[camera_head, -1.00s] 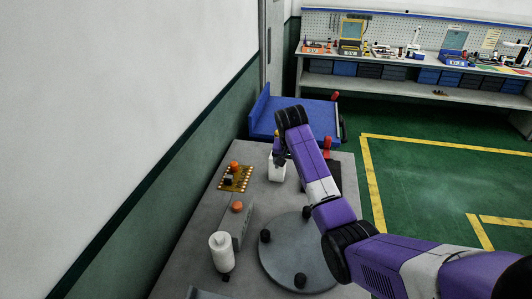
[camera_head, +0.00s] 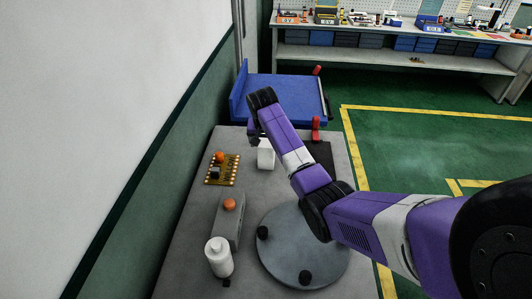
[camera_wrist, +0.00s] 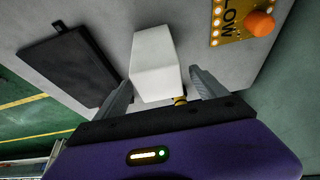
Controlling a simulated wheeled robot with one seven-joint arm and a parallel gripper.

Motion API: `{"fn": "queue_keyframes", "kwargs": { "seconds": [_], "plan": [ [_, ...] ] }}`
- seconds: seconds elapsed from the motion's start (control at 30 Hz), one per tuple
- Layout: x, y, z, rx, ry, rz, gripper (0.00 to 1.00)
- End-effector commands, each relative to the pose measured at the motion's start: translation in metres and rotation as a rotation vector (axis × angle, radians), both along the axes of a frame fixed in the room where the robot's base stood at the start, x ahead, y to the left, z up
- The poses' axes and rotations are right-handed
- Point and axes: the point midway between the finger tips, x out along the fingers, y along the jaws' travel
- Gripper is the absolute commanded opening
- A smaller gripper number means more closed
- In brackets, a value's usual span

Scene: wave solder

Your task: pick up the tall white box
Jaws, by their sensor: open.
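The tall white box (camera_head: 266,154) stands upright on the grey table, near its far end, partly behind my arm in the head view. In the wrist view the white box (camera_wrist: 153,66) lies between and just beyond my open fingers. My gripper (camera_wrist: 157,88) is open, with one finger at each side of the box's near end. A gap shows on the right side; on the left the finger is very close and I cannot tell whether it touches. In the head view my gripper (camera_head: 254,137) is mostly hidden by the arm.
A gold circuit board (camera_head: 222,169) with an orange knob lies left of the box. A dark flat pad (camera_wrist: 68,66) lies on its other side. A grey block (camera_head: 228,222), a white bottle (camera_head: 218,258) and a round grey plate (camera_head: 300,250) occupy the nearer table. A blue cart (camera_head: 285,97) stands beyond.

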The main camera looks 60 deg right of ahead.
Motion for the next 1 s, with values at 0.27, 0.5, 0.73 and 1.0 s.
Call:
{"fn": "queue_keyframes", "kwargs": {
  "seconds": [0.27,0.5,0.73,1.0],
  "plan": [
    [0.003,-0.009,-0.030,0.002,0.002,0.000,0.82],
    [0.004,-0.010,-0.032,0.001,0.000,0.000,0.82],
    [0.004,-0.010,-0.032,0.001,0.001,0.001,0.43],
    [0.004,-0.011,-0.031,-0.001,0.000,0.001,0.00]
  ]
}}
